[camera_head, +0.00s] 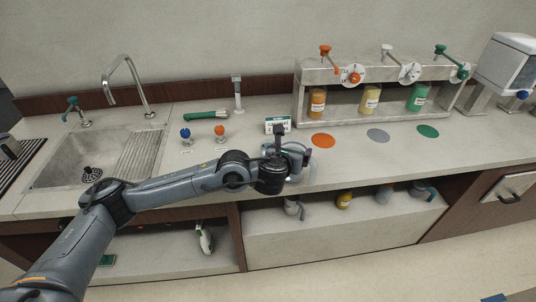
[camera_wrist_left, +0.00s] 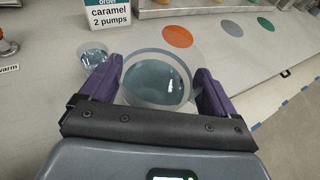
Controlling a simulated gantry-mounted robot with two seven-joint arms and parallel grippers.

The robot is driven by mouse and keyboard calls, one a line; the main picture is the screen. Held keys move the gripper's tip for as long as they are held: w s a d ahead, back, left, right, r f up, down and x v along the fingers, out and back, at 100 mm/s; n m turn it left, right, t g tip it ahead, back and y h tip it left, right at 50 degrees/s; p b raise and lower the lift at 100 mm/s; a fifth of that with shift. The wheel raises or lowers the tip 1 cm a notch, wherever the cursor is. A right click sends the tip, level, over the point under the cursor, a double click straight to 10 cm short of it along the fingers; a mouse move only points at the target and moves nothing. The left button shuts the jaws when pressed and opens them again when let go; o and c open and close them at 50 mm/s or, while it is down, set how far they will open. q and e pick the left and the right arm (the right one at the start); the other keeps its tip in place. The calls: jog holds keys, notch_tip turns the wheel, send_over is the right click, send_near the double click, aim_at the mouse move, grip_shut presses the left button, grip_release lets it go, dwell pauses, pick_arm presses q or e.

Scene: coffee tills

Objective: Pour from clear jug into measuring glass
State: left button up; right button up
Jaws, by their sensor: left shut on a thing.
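The clear jug (camera_wrist_left: 156,82) is between the two purple fingers of my left gripper (camera_wrist_left: 158,88), seen from above with bluish liquid in it. My left gripper (camera_head: 296,160) is shut on the jug over the counter near its front edge; in the head view the wrist hides most of the jug. A small clear glass with bluish liquid, likely the measuring glass (camera_wrist_left: 93,56), stands on the counter just left of the jug in the left wrist view. The jug looks upright or nearly so. My right gripper is not in view.
An order card reading "caramel 2 pumps" (camera_wrist_left: 108,16) stands behind the small glass. Orange (camera_head: 323,141), grey (camera_head: 378,135) and green (camera_head: 428,131) discs lie to the right, before the syrup rack (camera_head: 375,117). The sink (camera_head: 90,155) is at left.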

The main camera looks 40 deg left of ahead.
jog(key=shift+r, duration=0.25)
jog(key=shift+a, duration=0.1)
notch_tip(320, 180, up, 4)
jog(key=p, duration=0.4)
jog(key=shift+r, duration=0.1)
dwell(0.4)
